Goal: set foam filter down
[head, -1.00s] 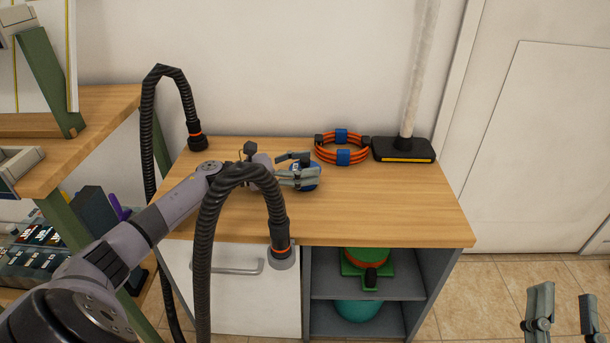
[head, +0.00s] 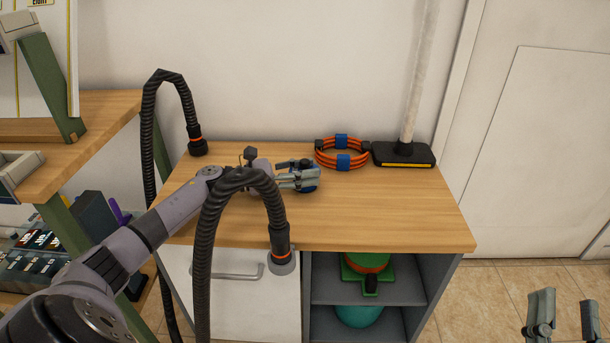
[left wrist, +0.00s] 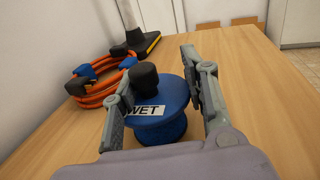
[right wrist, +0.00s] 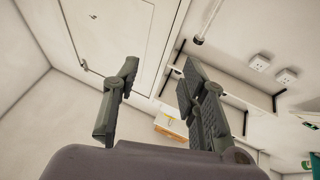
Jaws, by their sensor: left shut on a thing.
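The foam filter, a blue round piece with a black knob and a "WET" label, shows in the left wrist view (left wrist: 172,125) between the two fingers. In the head view only a little blue of it (head: 311,188) shows past the fingers. My left gripper (head: 300,176) is shut on it, low over the wooden worktop (head: 385,215). I cannot tell whether its underside touches the wood. My right gripper (head: 566,300) is open and empty, off to the right of the cabinet; its spread fingers also show in the right wrist view (right wrist: 158,68).
An orange cable coil with blue straps (head: 342,153) lies behind the filter. A black floor head on a pole (head: 404,154) stands beside it. Black hoses arch at the left (head: 147,110) and in front of my left arm (head: 204,245). The worktop's right side is clear.

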